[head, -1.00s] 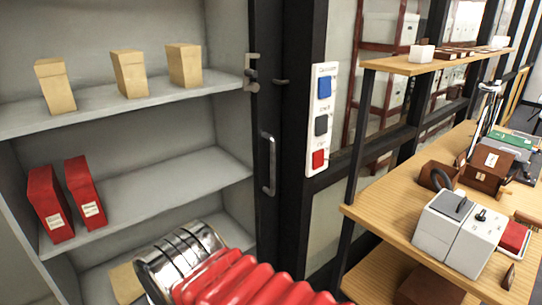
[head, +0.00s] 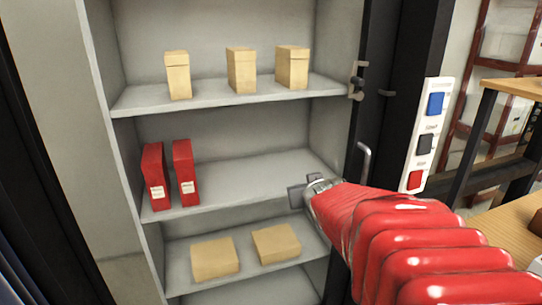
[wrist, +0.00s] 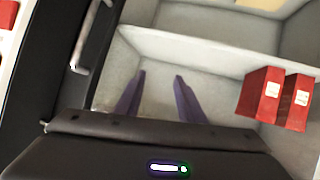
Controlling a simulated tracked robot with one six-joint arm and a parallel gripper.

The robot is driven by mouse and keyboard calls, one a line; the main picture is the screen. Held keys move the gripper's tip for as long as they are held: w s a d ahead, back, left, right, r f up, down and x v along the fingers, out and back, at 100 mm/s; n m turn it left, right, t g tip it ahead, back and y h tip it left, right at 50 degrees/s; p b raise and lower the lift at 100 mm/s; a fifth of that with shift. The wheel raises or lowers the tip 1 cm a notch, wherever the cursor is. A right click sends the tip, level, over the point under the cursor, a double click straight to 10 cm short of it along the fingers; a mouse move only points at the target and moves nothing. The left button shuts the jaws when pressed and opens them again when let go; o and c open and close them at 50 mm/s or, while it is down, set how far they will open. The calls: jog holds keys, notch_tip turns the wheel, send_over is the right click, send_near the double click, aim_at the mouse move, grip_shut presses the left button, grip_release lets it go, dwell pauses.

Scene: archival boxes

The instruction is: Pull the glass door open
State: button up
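A tall cabinet with grey shelves stands ahead in the head view. A dark upright frame (head: 378,70) runs along its right side and bears a bar-shaped metal handle (head: 362,165). I cannot make out a glass pane or tell whether the glass door is open or shut. My gripper (head: 298,196) is in front of the shelves, left of the handle, its fingers small and partly hidden by my red arm. In the wrist view my gripper (wrist: 160,75) has its two purple fingers apart with nothing between them. The handle (wrist: 88,38) is left of them there, apart from them.
Red boxes (head: 185,172) stand on the middle shelf, tan boxes (head: 241,70) on the top shelf, and flat tan boxes (head: 215,258) lie lower down. A metal latch (head: 356,80) is above the handle.

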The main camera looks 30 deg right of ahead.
jog(key=d+f+t+h, duration=0.1)
jog(key=d+f+t, duration=0.15)
jog(key=d, duration=1.25)
jog(key=t, duration=0.3)
send_near(367, 169)
jog(key=s, duration=0.3)
jog(key=shift+w+a+m, duration=0.15)
jog(key=shift+a+m, duration=0.15)
jog(key=shift+a, duration=0.05)
jog(key=shift+w, duration=0.15)
jog(key=x, duration=1.3)
jog(key=shift+w+r, duration=0.1)
jog(key=shift+w, duration=0.25)
jog(key=shift+c, duration=0.4)
grip_shut()
